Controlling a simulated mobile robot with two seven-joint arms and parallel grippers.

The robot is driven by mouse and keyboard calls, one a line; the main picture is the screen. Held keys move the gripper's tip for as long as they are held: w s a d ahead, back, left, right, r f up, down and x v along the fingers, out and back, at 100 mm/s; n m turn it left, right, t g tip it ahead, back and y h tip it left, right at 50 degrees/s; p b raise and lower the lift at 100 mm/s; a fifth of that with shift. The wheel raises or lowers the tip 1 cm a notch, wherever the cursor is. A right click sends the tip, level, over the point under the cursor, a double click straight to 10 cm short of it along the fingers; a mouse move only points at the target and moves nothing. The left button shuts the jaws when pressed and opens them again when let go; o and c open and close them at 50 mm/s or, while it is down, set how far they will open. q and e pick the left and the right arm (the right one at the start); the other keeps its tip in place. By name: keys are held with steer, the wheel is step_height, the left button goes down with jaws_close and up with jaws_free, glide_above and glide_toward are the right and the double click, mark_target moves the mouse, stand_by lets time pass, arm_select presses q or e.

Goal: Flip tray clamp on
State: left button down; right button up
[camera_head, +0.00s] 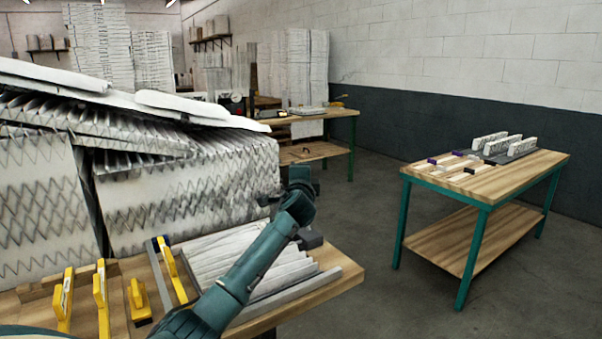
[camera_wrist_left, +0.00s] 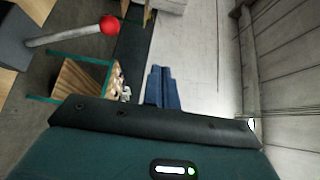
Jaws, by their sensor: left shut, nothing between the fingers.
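A grey tray (camera_head: 285,294) holding several white pleated filter strips lies on the near wooden table. My left arm crosses in front of it and hides part of it. In the left wrist view a lever with a red ball knob (camera_wrist_left: 109,26) on a metal rod extends from a grey block (camera_wrist_left: 14,48) at the upper left; it looks like the tray clamp. My left gripper (camera_wrist_left: 161,86) has its blue fingers together and empty, apart from the knob. In the head view its wrist is raised above the tray's far end; the fingers are unclear. My right gripper is not in view.
Several yellow-handled tools (camera_head: 100,295) stand left of the tray. A large stack of white filters (camera_head: 190,195) rises behind it. A teal-legged table (camera_head: 520,180) with filters stands to the right, across open floor (camera_head: 365,220). Another workbench (camera_head: 335,112) is at the back.

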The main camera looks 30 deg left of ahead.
arm_select(q)
steer(key=shift+s+d+r, duration=0.2)
steer(key=shift+s+r, duration=0.1)
steer(key=shift+s, duration=0.15)
steer(key=shift+s+d+r, duration=0.2)
steer(key=shift+s+r, duration=0.1)
steer(key=shift+s, duration=0.15)
